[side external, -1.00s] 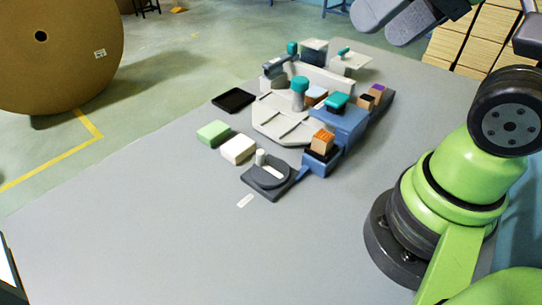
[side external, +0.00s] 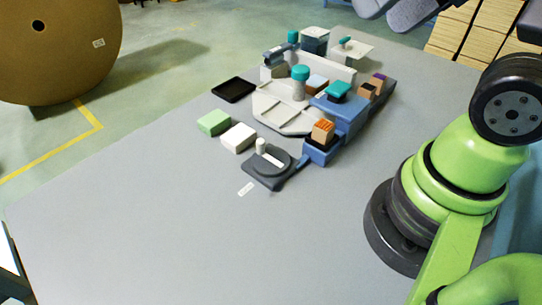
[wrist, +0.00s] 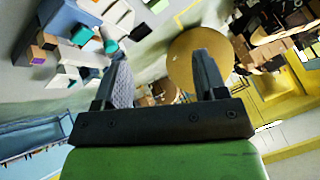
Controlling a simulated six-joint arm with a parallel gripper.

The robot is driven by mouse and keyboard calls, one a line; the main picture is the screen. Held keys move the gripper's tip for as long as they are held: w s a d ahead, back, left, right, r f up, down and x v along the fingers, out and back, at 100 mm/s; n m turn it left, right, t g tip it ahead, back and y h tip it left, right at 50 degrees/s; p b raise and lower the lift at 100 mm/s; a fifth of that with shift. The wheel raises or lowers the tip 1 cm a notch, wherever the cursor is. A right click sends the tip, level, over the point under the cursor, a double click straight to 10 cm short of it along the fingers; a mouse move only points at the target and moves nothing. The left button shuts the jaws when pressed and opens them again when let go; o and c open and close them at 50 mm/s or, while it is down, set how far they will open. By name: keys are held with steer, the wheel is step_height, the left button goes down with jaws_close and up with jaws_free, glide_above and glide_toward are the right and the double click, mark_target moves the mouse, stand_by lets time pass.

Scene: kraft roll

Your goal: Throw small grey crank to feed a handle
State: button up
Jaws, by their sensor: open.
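I cannot make out the crank in the wrist view. An orange-topped block (side external: 323,131) sits in a blue holder beside the crank.
A blue housing (side external: 350,115) with a teal knob and a pale tray (side external: 270,117) with a teal-capped post stand behind the crank. White (side external: 238,138) and green (side external: 213,122) blocks and a black tray (side external: 234,89) lie to the left. The front table is clear.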

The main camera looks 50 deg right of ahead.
steer(key=shift+w, duration=0.2)
steer(key=c, duration=0.4)
steer(key=m+g+h, duration=0.2)
steer(key=m+g, duration=0.3)
steer(key=g, duration=0.2)
glide_above(260, 140)
step_height(260, 140, down, 18)
steer(key=shift+r, duration=0.1)
step_height(260, 140, down, 10)
steer(key=shift+f, duration=0.1)
jaws_close()
